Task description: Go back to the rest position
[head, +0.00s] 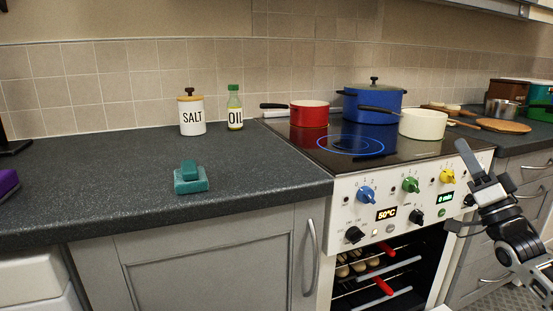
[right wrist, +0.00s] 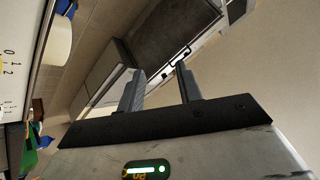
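My right gripper (head: 456,187) is in front of the stove's right end, at the right of the head view. Its two fingers are spread apart with nothing between them. The right wrist view also shows the spread, empty fingers (right wrist: 160,82). My left gripper is not in view.
The stove (head: 345,190) carries a red pan (head: 309,113), a blue pot (head: 373,104) and a cream pan (head: 423,124). The oven interior (head: 375,270) shows racks with red handles.

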